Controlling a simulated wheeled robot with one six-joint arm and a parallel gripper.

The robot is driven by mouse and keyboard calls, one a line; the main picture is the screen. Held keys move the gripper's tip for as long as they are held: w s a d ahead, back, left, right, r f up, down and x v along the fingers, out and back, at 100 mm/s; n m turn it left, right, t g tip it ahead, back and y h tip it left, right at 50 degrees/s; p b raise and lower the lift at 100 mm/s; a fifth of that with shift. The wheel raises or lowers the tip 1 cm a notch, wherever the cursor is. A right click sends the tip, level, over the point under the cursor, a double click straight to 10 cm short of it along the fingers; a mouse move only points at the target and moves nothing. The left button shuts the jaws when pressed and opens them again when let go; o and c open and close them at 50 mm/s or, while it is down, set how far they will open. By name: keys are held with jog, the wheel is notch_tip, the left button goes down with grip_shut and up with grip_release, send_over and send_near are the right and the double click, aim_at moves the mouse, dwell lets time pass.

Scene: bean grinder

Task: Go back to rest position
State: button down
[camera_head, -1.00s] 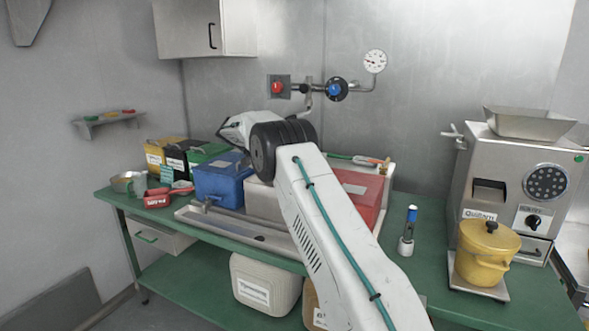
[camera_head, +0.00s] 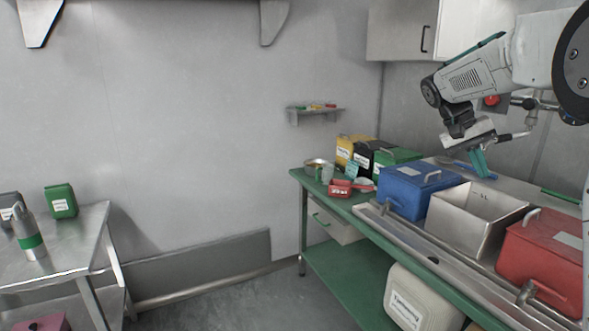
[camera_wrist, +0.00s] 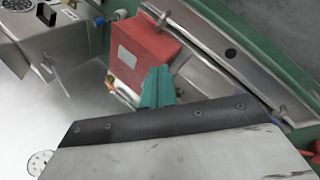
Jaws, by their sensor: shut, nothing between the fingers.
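My gripper (camera_head: 479,162) has teal fingers and hangs from my white arm at the upper right of the head view. It is above and behind the open metal bin (camera_head: 471,222), apart from it. The fingers are together with nothing between them. In the wrist view my gripper (camera_wrist: 157,86) shows as a teal shape in front of the red box (camera_wrist: 146,52). That red box also shows in the head view (camera_head: 541,262) at the lower right.
A green bench (camera_head: 349,265) carries a blue box (camera_head: 414,190), several canisters and a small red container (camera_head: 340,189). A wall cabinet (camera_head: 408,30) and red knob (camera_head: 491,100) are near my arm. A metal table (camera_head: 75,241) stands left. The floor between is clear.

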jog(key=s+a+r+n+t+y, duration=0.1)
jog(key=s+a, duration=0.4)
jog(key=s, duration=0.4)
jog(key=s+a+n+t+y, duration=0.15)
jog(key=s+a, duration=0.25)
jog(key=s, duration=0.5)
jog(key=s+a+f+n+t+y, duration=0.1)
jog(key=s+a+f, duration=0.3)
jog(key=s, duration=0.5)
jog(key=s+a+f+n+t+y, duration=0.1)
jog(key=s+a+f, duration=0.3)
jog(key=s, duration=0.6)
jog(key=shift+a+f+y, duration=0.15)
jog(key=shift+f+y, duration=0.5)
jog(key=shift+f, duration=0.2)
